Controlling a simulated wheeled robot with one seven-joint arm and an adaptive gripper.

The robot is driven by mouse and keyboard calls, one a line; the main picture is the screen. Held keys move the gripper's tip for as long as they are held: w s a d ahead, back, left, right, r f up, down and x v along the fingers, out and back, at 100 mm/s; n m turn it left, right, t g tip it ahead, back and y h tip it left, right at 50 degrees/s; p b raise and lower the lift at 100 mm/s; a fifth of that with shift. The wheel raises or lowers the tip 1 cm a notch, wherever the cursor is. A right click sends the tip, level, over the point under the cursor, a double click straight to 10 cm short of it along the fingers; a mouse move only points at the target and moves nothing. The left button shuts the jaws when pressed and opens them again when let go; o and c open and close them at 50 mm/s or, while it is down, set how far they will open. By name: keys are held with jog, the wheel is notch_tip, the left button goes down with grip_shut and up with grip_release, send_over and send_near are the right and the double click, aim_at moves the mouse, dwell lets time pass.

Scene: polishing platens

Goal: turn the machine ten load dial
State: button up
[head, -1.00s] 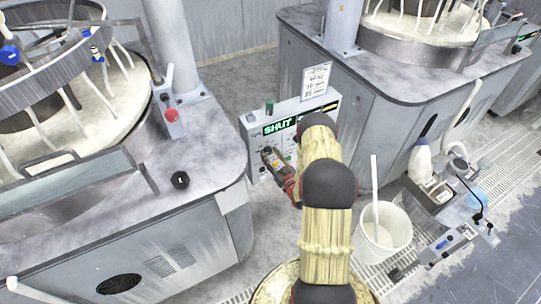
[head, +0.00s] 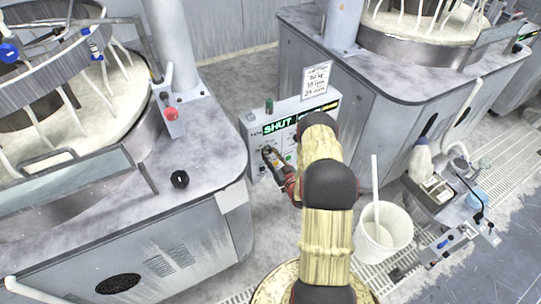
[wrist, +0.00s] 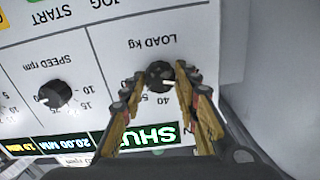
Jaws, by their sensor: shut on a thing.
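The load dial (wrist: 160,75) is a black knob with a pale pointer mark, under the words LOAD kg, upside down in the wrist view. My gripper (wrist: 162,80) is shut on it, with one worn yellow finger on each side and the tips at the knob. In the head view, my gripper (head: 267,153) reaches the left part of the white control panel (head: 250,131) and hides the dial. The fingers cover part of the dial's scale in the wrist view.
The speed dial (wrist: 56,94) sits beside the load dial. Polishing machines stand left and right. A white bucket (head: 384,238) and a small cart (head: 470,215) stand on the floor at the right.

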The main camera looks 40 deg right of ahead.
jog(key=m+b, duration=0.1)
jog(key=m, duration=0.3)
jog(key=shift+b, duration=0.4)
jog(key=m+b, duration=0.1)
jog(key=m, duration=0.3)
jog(key=m+b, duration=0.1)
jog(key=m, duration=0.2)
jog(key=shift+m, duration=0.3)
jog(key=m, duration=0.3)
jog(key=shift+m, duration=0.3)
jog(key=m, duration=0.3)
jog(key=shift+m+b, duration=0.35)
jog(key=shift+m, duration=0.05)
jog(key=m, duration=0.8)
jog(key=shift+m, duration=2)
